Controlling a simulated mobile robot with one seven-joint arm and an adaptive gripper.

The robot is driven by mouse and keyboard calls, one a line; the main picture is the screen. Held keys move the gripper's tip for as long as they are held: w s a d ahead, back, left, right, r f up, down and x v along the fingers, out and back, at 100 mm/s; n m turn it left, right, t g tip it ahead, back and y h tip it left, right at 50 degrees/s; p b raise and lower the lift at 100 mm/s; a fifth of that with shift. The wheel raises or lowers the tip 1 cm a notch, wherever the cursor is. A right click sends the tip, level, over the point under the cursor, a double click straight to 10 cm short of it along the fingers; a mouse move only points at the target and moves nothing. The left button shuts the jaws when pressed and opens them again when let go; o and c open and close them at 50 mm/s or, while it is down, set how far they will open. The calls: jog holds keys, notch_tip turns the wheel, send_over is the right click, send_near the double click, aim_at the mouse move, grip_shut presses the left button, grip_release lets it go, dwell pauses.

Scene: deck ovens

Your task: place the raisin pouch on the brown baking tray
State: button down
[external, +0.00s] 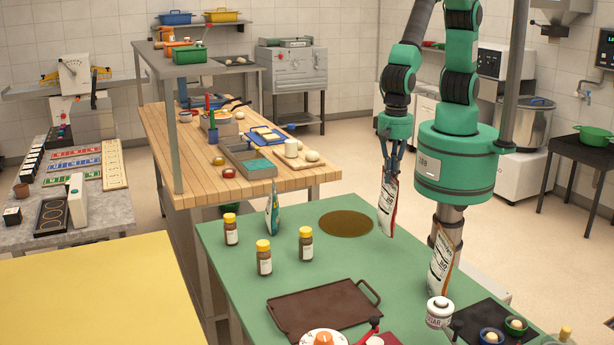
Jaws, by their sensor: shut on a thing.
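My gripper (393,172) points down and is shut on the top of a white pouch with red edges (388,207). The pouch hangs upright beside the right edge of the green table, close to the round brown mat. Its print is too small to read, so I cannot tell whether it is the raisin pouch. A second white pouch with orange print (441,262) stands at the table's right side, and a teal pouch (273,212) stands at the back left. The brown baking tray (318,306) lies flat near the front, with a raised handle at its right end and nothing on it.
A white sugar jar (439,312) and a black mat (490,321) with small bowls are at right. Green table surface is clear between mat and tray.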

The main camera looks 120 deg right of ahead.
jog(key=w+a+n+p, duration=0.2)
jog(key=w+a+p, duration=0.1)
jog(key=w+a, duration=0.5)
jog(key=shift+w+a+f+n+p, duration=0.2)
jog(key=shift+a+f+n+p, duration=0.15)
jog(key=shift+a, duration=1.1)
jog(key=w+a+p, duration=0.1)
jog(key=w+a, duration=0.3)
jog(key=w, duration=0.2)
jog(key=w+a+f, duration=0.1)
jog(key=w+a, duration=0.2)
jog(key=w, duration=0.4)
jog(key=shift+a+f+p, duration=0.2)
jog(key=shift+a+p, duration=0.2)
jog(key=shift+w, duration=0.1)
jog(key=shift+w+a+f+p, duration=0.1)
jog(key=shift+w+f+p, duration=0.1)
jog(key=shift+f, duration=0.7)
jog(key=shift+w+a+f+p, duration=0.1)
jog(key=shift+f+p, duration=0.05)
jog(key=shift+f, duration=0.7)
jog(key=shift+s+f, duration=0.1)
jog(key=shift+f, duration=0.1)
